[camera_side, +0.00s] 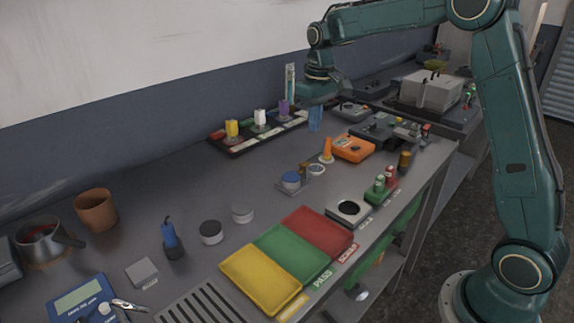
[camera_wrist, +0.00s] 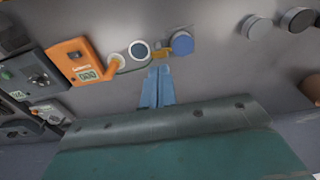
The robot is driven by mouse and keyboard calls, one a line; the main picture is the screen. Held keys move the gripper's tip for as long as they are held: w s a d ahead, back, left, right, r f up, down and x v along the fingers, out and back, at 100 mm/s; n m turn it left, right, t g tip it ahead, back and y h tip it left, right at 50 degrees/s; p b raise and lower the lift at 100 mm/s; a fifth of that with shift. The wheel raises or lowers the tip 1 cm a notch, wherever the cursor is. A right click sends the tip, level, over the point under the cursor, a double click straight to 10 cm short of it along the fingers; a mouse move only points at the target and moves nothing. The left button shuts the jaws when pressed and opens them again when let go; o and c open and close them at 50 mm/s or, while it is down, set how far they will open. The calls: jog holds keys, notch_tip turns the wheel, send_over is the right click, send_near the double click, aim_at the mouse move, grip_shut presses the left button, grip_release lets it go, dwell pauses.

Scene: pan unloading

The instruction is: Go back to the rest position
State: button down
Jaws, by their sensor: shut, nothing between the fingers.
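My gripper (camera_side: 315,124) hangs over the back part of the grey bench, its light-blue fingers pointing down. It is just right of the dark rack and behind the orange meter. In the wrist view the fingers (camera_wrist: 158,68) lie together, shut with nothing between them. How far the tips are above the bench is hard to tell. A metal pan (camera_side: 40,234) with a dark handle stands at the far left of the bench, well away from my gripper.
The dark rack (camera_side: 238,151) holds yellow, white and purple pieces. An orange meter (camera_side: 354,149) and a blue-topped round piece (camera_side: 291,178) stand nearby. Yellow (camera_side: 262,280), green (camera_side: 292,254) and red (camera_side: 318,232) trays line the front. The bench left of the rack's front is mostly clear.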

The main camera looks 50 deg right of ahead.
jog(key=s+a+r+t, duration=0.1)
jog(key=s+a+r, duration=0.15)
jog(key=s, duration=0.45)
jog(key=s+a+r+t, duration=0.1)
jog(key=s+a+r, duration=0.15)
jog(key=s, duration=0.45)
jog(key=s+a+r+t, duration=0.15)
jog(key=s+r, duration=0.25)
jog(key=s, duration=0.4)
jog(key=s+a+f+t, duration=0.1)
jog(key=s+f, duration=0.3)
jog(key=s, duration=0.5)
jog(key=shift+a, duration=0.5)
